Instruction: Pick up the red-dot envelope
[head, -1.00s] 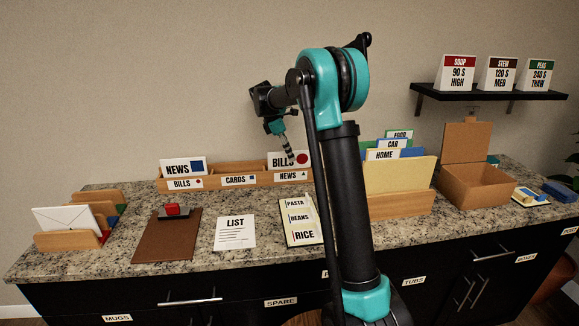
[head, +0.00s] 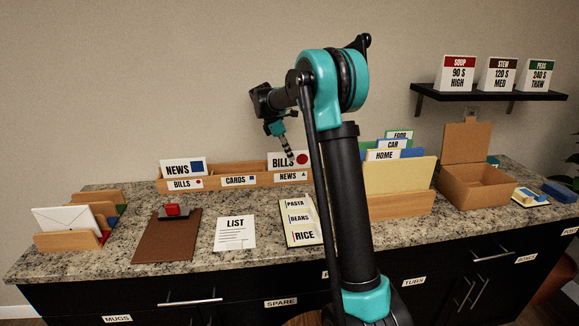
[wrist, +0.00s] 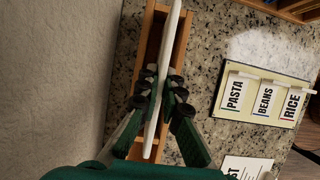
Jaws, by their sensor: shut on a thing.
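The red-dot envelope (head: 280,162) is white, reads BILLS and has a red dot at its right. In the head view it stands upright at the right compartment of the long wooden sorter (head: 228,182), above the front label NEWS. My gripper (head: 291,157) reaches down to it from above and partly covers its lettering. In the wrist view the envelope (wrist: 167,60) shows edge-on as a thin white strip, with my gripper's dark pads (wrist: 159,88) closed on both its faces. The sorter's wood (wrist: 150,40) lies beneath. The envelope's lower edge is hidden.
A NEWS envelope (head: 178,168) with a blue square stands in the sorter's left compartment. A PASTA, BEANS, RICE board (head: 301,220) and a LIST sheet (head: 235,233) lie in front. A file holder (head: 400,205) and an open cardboard box (head: 478,187) stand to the right.

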